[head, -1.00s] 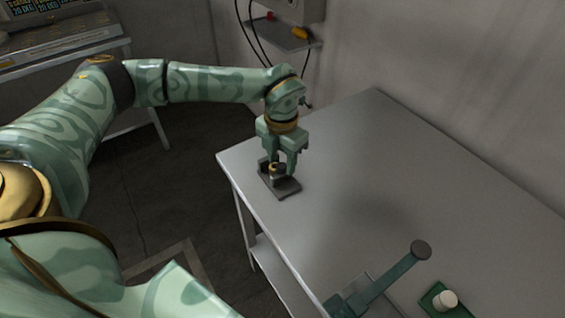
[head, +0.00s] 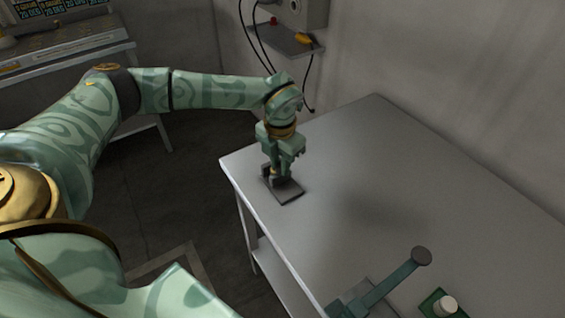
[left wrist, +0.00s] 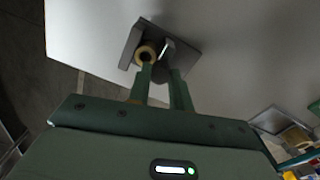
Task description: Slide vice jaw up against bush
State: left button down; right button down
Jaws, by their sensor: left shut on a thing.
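The vice is a dark grey plate (head: 288,193) near the table's left corner, and it also shows in the left wrist view (left wrist: 184,52). The bush (left wrist: 145,52) is a brass-coloured ring with a dark hole, close to a raised grey block at the plate's left side. My left gripper (head: 276,174) points down over the vice. In the left wrist view its fingers (left wrist: 161,73) are shut on a small dark part beside the bush, which looks like the vice jaw (left wrist: 161,74). The fingers partly hide it, so I cannot tell whether it touches the bush. My right gripper is not in view.
The grey table (head: 370,150) is clear around the vice to the right. A teal lever with a grey disc (head: 421,256) and a white cylinder on a green tray (head: 432,301) stand at the front. A wall shelf (head: 286,41) hangs behind.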

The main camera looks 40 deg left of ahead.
pick_arm(q)
jog(key=c, duration=1.3)
grip_release()
jog(key=shift+o, duration=0.2)
jog(key=shift+r, duration=0.15)
notch_tip(320, 180, up, 16)
jog(key=p, duration=0.3)
